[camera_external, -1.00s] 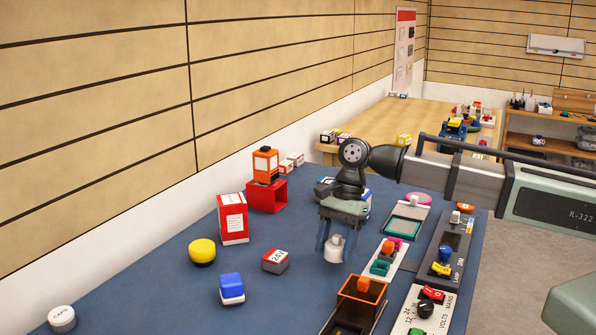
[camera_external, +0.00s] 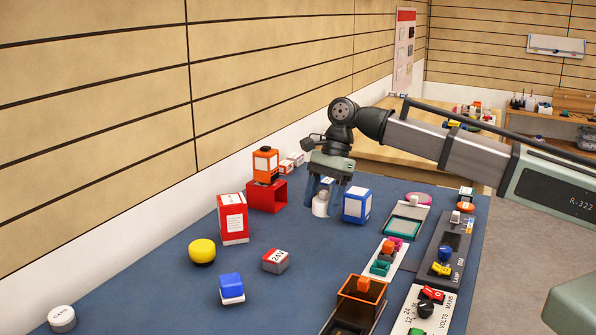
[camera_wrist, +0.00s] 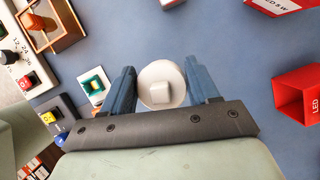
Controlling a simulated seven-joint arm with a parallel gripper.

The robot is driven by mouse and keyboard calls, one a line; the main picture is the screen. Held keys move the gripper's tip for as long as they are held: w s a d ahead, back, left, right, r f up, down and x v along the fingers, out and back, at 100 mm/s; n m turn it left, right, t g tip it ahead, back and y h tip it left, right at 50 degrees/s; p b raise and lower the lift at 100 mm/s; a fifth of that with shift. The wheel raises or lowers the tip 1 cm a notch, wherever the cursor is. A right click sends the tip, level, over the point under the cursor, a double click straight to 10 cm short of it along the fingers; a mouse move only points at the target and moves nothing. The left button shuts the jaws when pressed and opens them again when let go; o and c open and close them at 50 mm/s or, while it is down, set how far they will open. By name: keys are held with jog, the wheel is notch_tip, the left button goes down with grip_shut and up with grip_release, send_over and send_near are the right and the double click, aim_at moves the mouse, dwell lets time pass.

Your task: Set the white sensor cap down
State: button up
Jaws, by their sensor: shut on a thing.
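The white sensor cap (camera_external: 320,204) is a round white piece with a squarish knob on top. It also shows in the wrist view (camera_wrist: 161,85), between the two blue fingers. My gripper (camera_external: 325,198) is shut on the cap, fingers pointing down, just left of the blue and white box. In the wrist view my gripper (camera_wrist: 161,88) has one finger on each side of the cap. The cap is at or close above the blue mat (camera_external: 300,290); I cannot tell whether it touches it.
A blue and white box (camera_external: 356,205) stands close on the right. A red open box (camera_external: 267,195) with an orange block (camera_external: 265,163) and a red-white carton (camera_external: 233,218) stand to the left. Control panels (camera_external: 447,250) line the right.

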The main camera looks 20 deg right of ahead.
jog(key=w+d+m, duration=0.2)
jog(key=w+d, duration=0.2)
jog(key=w, duration=0.9)
jog(key=w+d+m+t, duration=0.1)
jog(key=w+d, duration=0.4)
jog(key=w, duration=0.8)
jog(key=w+d+m+t, duration=0.1)
jog(key=w+d+m, duration=0.2)
jog(key=w, duration=1.1)
jog(key=shift+d+f+y, duration=0.25)
jog(key=shift+d+y, duration=0.15)
jog(key=shift+d, duration=0.65)
jog(key=shift+f, duration=4.7)
jog(key=shift+f, duration=0.1)
jog(key=o, duration=1)
jog(key=v, duration=1.2)
jog(key=shift+s+a, duration=0.1)
jog(key=shift+s, duration=0.05)
